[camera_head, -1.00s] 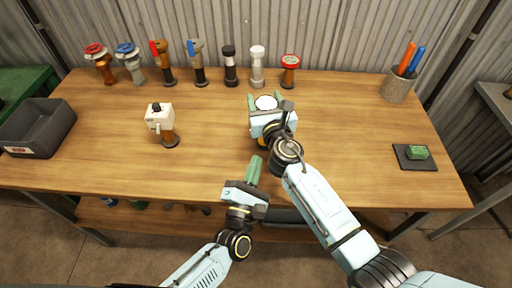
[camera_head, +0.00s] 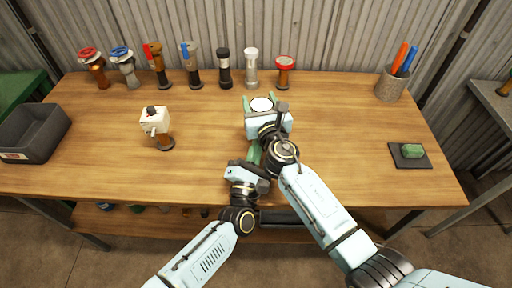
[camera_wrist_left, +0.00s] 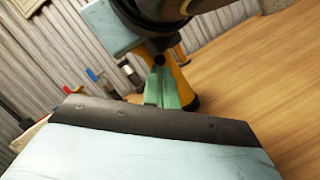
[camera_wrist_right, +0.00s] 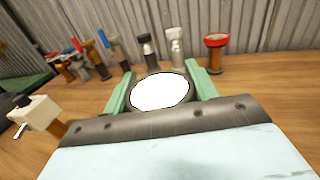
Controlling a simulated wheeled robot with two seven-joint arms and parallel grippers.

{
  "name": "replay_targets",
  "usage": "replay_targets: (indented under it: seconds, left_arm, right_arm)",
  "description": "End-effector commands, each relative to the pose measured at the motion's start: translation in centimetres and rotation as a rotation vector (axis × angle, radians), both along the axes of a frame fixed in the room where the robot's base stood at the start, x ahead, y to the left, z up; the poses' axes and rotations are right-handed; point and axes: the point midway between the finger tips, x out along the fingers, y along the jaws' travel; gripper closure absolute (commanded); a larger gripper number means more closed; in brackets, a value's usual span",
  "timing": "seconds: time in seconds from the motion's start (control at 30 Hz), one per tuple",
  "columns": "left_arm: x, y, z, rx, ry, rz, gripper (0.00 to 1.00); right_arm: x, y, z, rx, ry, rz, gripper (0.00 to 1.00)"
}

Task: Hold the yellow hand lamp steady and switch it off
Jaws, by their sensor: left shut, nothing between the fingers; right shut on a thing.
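The yellow hand lamp shows its round white lens (camera_head: 261,104) between the fingers of my right gripper (camera_head: 261,99). In the right wrist view the bright lens (camera_wrist_right: 160,91) sits between the two green fingers, which are shut on the lamp. My right gripper hides most of the lamp body in the head view. In the left wrist view the yellow lamp handle (camera_wrist_left: 184,88) shows behind the fingertips. My left gripper (camera_head: 254,150) is shut and empty, just in front of the lamp. Its fingertips overlap the handle in its wrist view; I cannot tell whether they touch. The switch is not clearly visible.
A white-headed device (camera_head: 155,122) stands on the left of the table. A grey bin (camera_head: 38,130) is at far left, a pen cup (camera_head: 391,88) and a dark pad (camera_head: 402,163) at right.

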Motion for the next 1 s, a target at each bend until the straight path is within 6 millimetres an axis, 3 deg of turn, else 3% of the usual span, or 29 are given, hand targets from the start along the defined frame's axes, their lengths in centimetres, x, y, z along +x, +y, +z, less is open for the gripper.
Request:
replay_targets:
  seconds: [1.0]
  left_arm:
    - [1.9, -0.4, 0.5, 0.001, 0.000, 0.000, 1.00]
  right_arm:
    - [0.0, 0.0, 0.0, 0.000, 0.001, 0.000, 0.74]
